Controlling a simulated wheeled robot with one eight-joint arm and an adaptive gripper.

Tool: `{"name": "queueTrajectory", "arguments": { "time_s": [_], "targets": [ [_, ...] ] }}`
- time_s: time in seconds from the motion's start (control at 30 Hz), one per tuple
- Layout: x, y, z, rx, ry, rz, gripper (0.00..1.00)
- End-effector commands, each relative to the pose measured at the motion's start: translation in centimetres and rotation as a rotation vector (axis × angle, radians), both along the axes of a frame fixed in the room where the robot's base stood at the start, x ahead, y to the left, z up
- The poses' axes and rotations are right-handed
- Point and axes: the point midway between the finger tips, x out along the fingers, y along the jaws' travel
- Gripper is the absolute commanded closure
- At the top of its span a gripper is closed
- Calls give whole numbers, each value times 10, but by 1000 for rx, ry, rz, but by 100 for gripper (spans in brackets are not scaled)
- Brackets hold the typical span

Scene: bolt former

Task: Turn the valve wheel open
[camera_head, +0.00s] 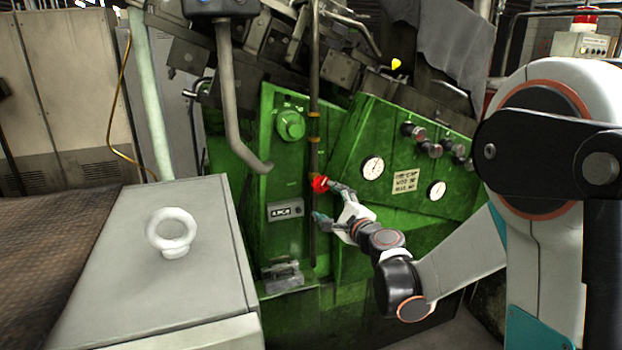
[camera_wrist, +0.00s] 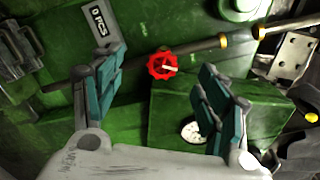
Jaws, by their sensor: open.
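The valve wheel (camera_head: 319,184) is a small red handwheel on a thin vertical pipe at the front of the green machine. In the wrist view the red wheel (camera_wrist: 162,65) shows a scalloped rim and a pale bar at its middle, and it lies ahead of the gap between my fingers. My gripper (camera_head: 326,202) is open, its fingers spread near the wheel. In the wrist view my gripper (camera_wrist: 160,100) has one teal-padded finger on each side, with nothing between the pads. I cannot tell from the head view whether a finger touches the wheel.
The pipe (camera_head: 314,100) runs up the green machine (camera_head: 345,140). Gauges (camera_head: 373,168) and knobs sit on the panel to the right. A bent grey tube (camera_head: 235,100) hangs to the left. A grey cabinet with a white eye ring (camera_head: 172,230) stands at front left.

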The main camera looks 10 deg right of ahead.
Motion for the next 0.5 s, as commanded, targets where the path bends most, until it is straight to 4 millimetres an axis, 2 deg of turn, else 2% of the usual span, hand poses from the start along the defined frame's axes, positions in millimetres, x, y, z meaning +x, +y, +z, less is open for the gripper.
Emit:
{"name": "queueTrajectory", "arguments": {
  "time_s": [0.03, 0.2, 0.37, 0.5],
  "targets": [
    [8, -7, -2, 59, -3, -22, 32],
    [23, -24, -14, 216, -7, -75, 32],
    [29, -29, -19, 265, -9, -91, 32],
    [42, -26, -20, 266, -8, -91, 32]
  ]
}}
